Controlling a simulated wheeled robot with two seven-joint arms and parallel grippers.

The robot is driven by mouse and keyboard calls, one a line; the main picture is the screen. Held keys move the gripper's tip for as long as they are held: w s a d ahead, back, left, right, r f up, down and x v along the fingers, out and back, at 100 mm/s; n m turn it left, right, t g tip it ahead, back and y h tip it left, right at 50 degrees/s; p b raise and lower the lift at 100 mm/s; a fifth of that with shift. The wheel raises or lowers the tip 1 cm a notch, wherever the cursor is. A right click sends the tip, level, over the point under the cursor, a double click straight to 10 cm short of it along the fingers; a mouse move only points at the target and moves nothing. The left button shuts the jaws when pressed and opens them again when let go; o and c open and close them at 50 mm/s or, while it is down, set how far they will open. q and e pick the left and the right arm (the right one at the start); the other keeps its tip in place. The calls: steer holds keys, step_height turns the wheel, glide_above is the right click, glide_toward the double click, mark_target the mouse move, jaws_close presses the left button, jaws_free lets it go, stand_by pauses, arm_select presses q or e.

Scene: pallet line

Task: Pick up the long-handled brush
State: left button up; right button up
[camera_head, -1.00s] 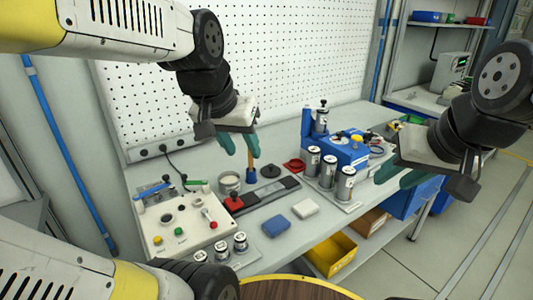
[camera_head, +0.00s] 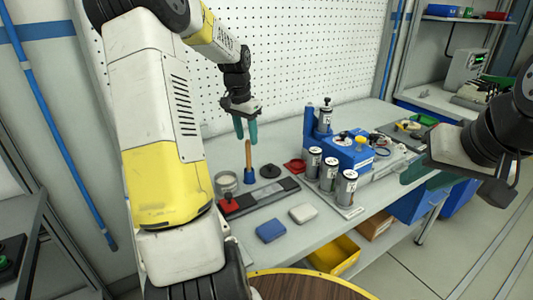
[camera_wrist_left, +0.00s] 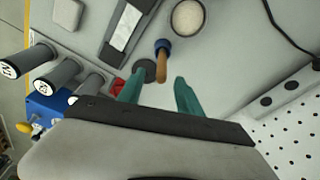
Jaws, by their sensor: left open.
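The long-handled brush (camera_head: 248,155) stands upright on the bench, with a wooden handle and a blue lower end.
A round tin (camera_head: 226,183) stands left of the brush, and a black disc (camera_head: 270,171) lies right of it. A dark strip (camera_head: 265,194), blue block (camera_head: 271,231) and white block (camera_head: 303,213) lie in front. Several metal cylinders stand near a blue fixture (camera_head: 352,153). A pegboard (camera_head: 290,65) rises behind.

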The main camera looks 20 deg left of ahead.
mark_target(249, 152)
arm_select(q)
steer(key=f, duration=0.5)
steer(key=w+f, duration=0.1)
steer(key=f, duration=0.1)
steer(key=shift+w+f, duration=0.1)
steer(key=shift+f, duration=0.15)
jaws_close()
